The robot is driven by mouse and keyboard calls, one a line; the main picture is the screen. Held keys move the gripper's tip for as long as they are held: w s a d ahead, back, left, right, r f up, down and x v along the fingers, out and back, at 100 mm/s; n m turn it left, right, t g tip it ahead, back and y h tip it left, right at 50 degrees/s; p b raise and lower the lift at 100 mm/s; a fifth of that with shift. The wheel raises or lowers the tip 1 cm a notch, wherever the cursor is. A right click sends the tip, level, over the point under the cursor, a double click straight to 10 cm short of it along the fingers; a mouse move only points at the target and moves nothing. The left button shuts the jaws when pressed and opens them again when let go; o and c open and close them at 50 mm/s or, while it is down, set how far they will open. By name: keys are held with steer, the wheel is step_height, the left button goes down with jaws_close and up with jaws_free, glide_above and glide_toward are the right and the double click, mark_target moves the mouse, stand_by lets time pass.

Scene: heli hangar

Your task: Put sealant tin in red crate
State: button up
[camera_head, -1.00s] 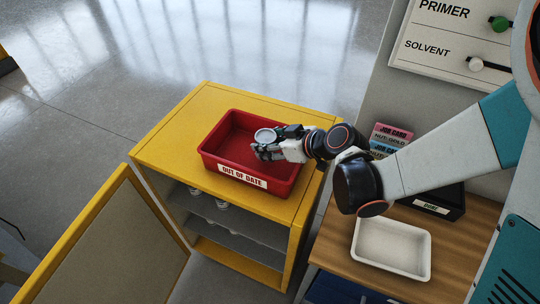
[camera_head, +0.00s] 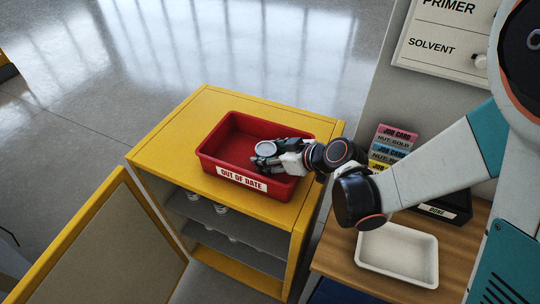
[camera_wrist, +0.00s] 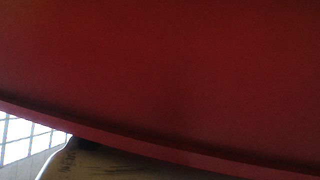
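The red crate (camera_head: 212,163), labelled "OUT OF DATE", sits on top of the yellow cabinet. The sealant tin (camera_head: 266,148), small and round with a pale grey lid, is over the crate's inside, right of its middle. My gripper (camera_head: 262,159) reaches in over the crate's right side, its fingers at the near side of the tin and seemingly shut on it. The tin's lower part is hidden, and I cannot tell whether it touches the crate floor. The wrist view shows mostly the red crate surface (camera_wrist: 160,70) close up, with no tin visible.
The yellow cabinet (camera_head: 165,130) has its door (camera_head: 110,245) open, with pale items on its shelves. Right of it is a wooden bench with a white tray (camera_head: 370,262), job card boxes (camera_head: 395,135) and a black box (camera_head: 462,208). A sign panel (camera_head: 430,60) hangs behind.

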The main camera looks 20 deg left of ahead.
steer(key=shift+r, duration=0.15)
steer(key=p+v, duration=0.2)
steer(key=v, duration=0.5)
steer(key=shift+d+r, duration=0.15)
steer(key=shift+d+r, duration=0.1)
